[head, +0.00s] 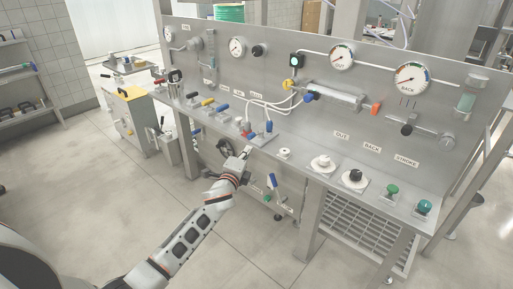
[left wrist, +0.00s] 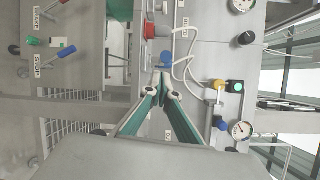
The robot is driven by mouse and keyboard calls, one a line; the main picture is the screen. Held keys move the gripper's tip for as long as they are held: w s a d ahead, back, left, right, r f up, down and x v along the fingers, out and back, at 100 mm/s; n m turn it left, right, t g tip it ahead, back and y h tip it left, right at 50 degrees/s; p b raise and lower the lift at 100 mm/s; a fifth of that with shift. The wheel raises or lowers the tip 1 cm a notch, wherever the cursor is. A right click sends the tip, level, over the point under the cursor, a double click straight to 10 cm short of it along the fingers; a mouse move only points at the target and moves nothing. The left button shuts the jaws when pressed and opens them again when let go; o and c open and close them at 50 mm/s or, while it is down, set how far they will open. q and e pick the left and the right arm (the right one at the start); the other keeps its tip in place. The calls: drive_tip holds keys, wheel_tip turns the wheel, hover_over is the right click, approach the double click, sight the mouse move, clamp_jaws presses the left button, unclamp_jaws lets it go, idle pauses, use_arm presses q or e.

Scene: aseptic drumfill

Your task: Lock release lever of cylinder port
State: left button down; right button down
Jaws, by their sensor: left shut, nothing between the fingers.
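A horizontal metal cylinder (head: 335,95) is mounted on the upright panel, with a blue knob (head: 309,97) and a yellow fitting (head: 287,84) at its left end. The yellow fitting (left wrist: 219,84) and a blue knob (left wrist: 220,123) also show in the left wrist view. I cannot tell which part is the release lever. My left gripper (head: 246,150) is shut and empty, at the front edge of the bench, below and left of the cylinder and apart from it. Its fingertips (left wrist: 162,80) meet in the left wrist view. My right gripper is not in view.
White hoses (head: 270,104) run from the panel to blue-handled fittings (head: 268,126) on the bench near my left gripper. A red fitting (left wrist: 157,30) stands close by. Black and green knobs (head: 391,190) line the bench's right part. Open floor lies in front.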

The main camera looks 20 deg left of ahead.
use_arm(q)
drive_tip(key=s+a, duration=0.1)
drive_tip(key=s, duration=0.1)
drive_tip(key=s+a, duration=0.2)
drive_tip(key=shift+r, duration=0.1)
idle(0.4)
drive_tip(key=s+d+f+n+g+h, duration=0.1)
drive_tip(key=s+d+f+n+g, duration=0.1)
drive_tip(key=s+d+f+n, duration=0.2)
drive_tip(key=s+d+f+n+g+h, duration=0.1)
drive_tip(key=s+d+f+n, duration=0.4)
drive_tip(key=s+f, duration=0.6)
drive_tip(key=s+d+f+n+g+h, duration=0.2)
drive_tip(key=s+d+f+n, duration=0.3)
drive_tip(key=s, duration=1.6)
wheel_tip(320, 180, down, 3)
drive_tip(key=shift+s+n+g, duration=0.15)
drive_tip(key=shift+n+g, duration=0.25)
drive_tip(key=shift+g, duration=0.3)
